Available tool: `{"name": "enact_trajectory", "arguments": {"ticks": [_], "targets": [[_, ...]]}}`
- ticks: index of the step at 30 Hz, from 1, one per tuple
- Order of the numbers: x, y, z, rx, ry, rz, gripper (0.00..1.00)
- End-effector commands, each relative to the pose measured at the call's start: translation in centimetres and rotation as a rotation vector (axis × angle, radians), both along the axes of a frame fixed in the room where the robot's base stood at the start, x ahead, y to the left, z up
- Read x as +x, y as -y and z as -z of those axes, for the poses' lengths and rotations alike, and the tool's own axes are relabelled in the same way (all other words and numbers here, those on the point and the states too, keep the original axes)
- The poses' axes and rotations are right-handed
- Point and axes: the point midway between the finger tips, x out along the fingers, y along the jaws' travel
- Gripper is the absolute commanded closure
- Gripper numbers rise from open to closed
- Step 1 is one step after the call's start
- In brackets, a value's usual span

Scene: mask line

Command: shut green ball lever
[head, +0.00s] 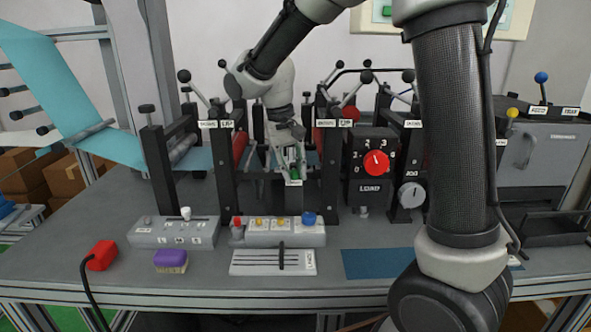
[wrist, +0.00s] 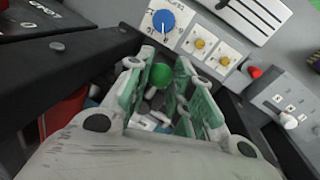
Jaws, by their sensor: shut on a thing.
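The green ball of the lever (wrist: 159,74) shows between the fingers of my gripper (wrist: 172,82) in the wrist view. The fingers have green pads and are shut on the ball. In the head view my gripper (head: 288,165) reaches down between the black uprights in the middle of the machine. A bit of green (head: 294,173) shows there above a small white label. The lever's shaft and pivot are hidden by the gripper, so its angle cannot be told.
Black uprights and rollers stand close on both sides of my gripper. In front are a button box (head: 285,232) with a blue knob (head: 309,219), a switch box (head: 174,233) and a slider plate (head: 273,262). A red dial (head: 376,163) is to the right.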

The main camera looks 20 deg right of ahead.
Motion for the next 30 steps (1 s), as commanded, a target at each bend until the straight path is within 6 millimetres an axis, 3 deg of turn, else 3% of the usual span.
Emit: {"name": "enact_trajectory", "arguments": {"ticks": [17, 18, 21, 30], "targets": [[0.19, -0.21, -0.10, 0.002, 0.004, 0.035, 1.00], [0.20, -0.20, -0.10, 0.002, 0.004, 0.035, 0.70], [0.17, -0.19, -0.08, 0.002, 0.004, 0.035, 0.54], [0.13, -0.18, -0.13, 0.001, 0.002, 0.035, 0.54]]}}
